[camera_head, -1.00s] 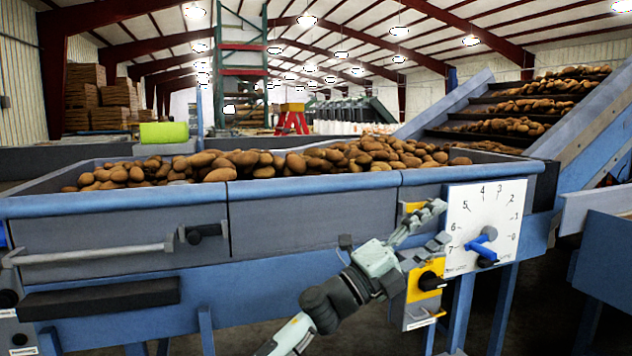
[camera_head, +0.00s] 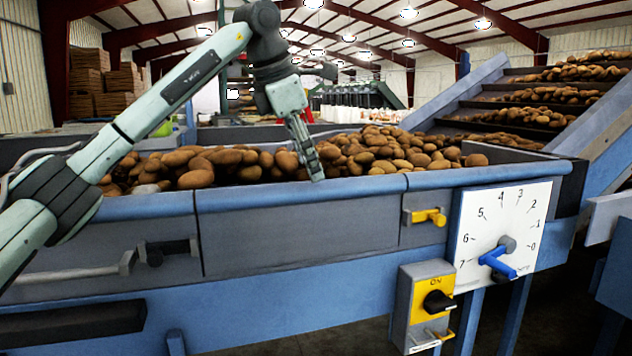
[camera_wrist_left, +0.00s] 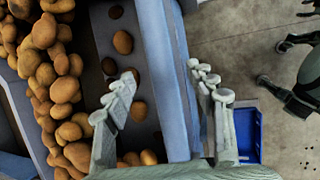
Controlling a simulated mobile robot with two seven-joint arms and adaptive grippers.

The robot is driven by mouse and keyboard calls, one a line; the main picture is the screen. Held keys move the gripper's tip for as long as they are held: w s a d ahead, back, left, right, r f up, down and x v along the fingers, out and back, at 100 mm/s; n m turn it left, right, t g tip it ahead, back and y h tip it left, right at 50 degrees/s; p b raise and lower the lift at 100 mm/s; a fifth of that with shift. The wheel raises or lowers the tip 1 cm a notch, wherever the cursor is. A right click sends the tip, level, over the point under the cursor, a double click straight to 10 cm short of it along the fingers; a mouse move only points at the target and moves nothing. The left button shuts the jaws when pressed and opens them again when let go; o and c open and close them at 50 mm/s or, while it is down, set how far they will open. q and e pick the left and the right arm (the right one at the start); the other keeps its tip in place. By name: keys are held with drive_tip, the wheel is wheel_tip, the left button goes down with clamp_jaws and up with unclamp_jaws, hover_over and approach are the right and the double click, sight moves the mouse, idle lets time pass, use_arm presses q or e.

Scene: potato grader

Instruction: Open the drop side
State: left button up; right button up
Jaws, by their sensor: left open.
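The grader's front side has a grey left panel (camera_head: 60,262) with a long bar handle (camera_head: 75,275) and a black latch (camera_head: 165,250). I cannot tell for sure which panel is the drop side. It stands upright, closed under the blue rim (camera_head: 290,192). A yellow handle (camera_head: 425,216) sits on the small right panel. My left gripper (camera_head: 312,165) points down by the rim, in front of the potatoes. In the left wrist view my left gripper (camera_wrist_left: 163,90) is open and empty, its fingers appearing on either side of the blue rim (camera_wrist_left: 165,60). My right gripper is not in view.
Potatoes (camera_head: 375,152) fill the trough behind the rim. A white dial (camera_head: 500,215) with a blue pointer and a switch box (camera_head: 423,305) with a black knob stand at the right. A sloped conveyor (camera_head: 540,100) rises behind. A blue box (camera_wrist_left: 248,135) shows in the left wrist view.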

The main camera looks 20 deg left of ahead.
sight(318, 183)
use_arm(q)
drive_tip(key=x, duration=0.5)
drive_tip(key=shift+f, duration=0.15)
drive_tip(key=shift+w+d+f, duration=0.15)
drive_tip(key=shift+f, duration=0.15)
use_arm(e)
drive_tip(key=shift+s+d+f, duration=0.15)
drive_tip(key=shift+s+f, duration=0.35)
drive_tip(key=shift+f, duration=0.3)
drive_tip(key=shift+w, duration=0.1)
use_arm(q)
drive_tip(key=shift+c, duration=0.6)
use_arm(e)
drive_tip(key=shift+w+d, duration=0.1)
use_arm(q)
drive_tip(key=shift+c, duration=1.1)
clamp_jaws()
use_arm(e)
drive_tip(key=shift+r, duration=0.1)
